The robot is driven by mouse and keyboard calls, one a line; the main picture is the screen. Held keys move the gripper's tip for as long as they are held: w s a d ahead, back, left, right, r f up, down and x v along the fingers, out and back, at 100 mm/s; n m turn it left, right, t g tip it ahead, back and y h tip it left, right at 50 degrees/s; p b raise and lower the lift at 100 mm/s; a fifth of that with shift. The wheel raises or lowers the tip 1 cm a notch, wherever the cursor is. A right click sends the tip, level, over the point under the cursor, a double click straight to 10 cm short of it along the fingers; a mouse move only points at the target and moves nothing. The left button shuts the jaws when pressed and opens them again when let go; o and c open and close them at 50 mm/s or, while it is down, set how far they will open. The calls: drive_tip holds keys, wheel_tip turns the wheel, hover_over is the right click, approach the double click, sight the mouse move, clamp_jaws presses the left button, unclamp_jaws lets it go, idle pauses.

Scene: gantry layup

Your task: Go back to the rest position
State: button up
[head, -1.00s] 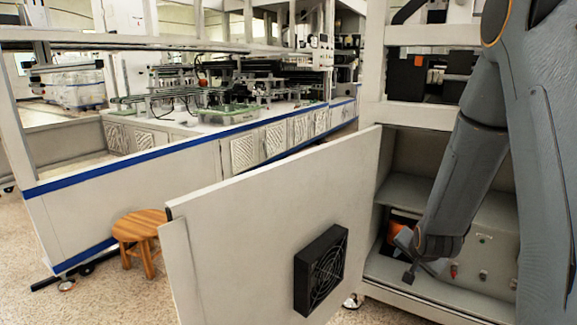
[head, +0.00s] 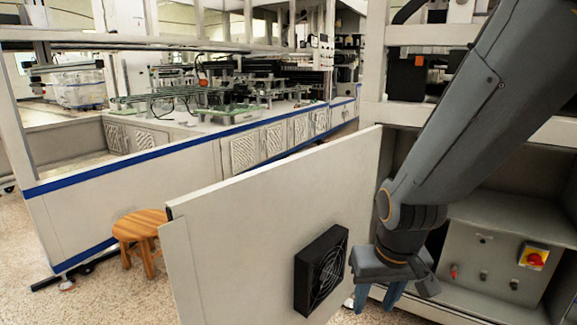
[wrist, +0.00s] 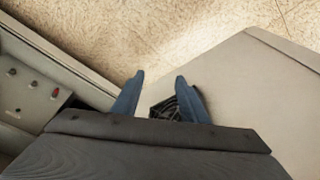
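My gripper (head: 378,296) hangs below my arm in the head view, beside the open cabinet door (head: 270,215) and in front of the cabinet opening. Its two blue fingers point down and stand apart with nothing between them. In the wrist view my gripper (wrist: 158,82) is also open, with the speckled floor ahead of it. The door's top edge and black fan (head: 321,271) are to its left in the head view.
Inside the cabinet is a control panel (head: 490,262) with a red-and-yellow switch (head: 534,256) and several knobs. A wooden stool (head: 140,228) stands left of the door. A long workbench (head: 130,180) with machinery stands behind. Floor (head: 110,290) shows at the lower left.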

drive_tip(key=s+a+n+g, duration=0.1)
drive_tip(key=s+a+n, duration=0.2)
drive_tip(key=s+a, duration=0.5)
drive_tip(key=s+a+n+g, duration=0.1)
drive_tip(key=s+a+n, duration=0.3)
drive_tip(key=a, duration=0.7)
drive_tip(key=d+r+m+p, duration=0.3)
drive_tip(key=d+r+p, duration=0.7)
drive_tip(key=r+p, duration=0.4)
drive_tip(key=s+d+r+m+p, duration=0.1)
drive_tip(key=d+r+m+p, duration=0.3)
drive_tip(key=d+r+p, duration=0.7)
wheel_tip(320, 180, up, 3)
drive_tip(key=p, duration=0.3)
drive_tip(key=shift+d+m+p, duration=0.15)
drive_tip(key=shift+m+p, duration=0.15)
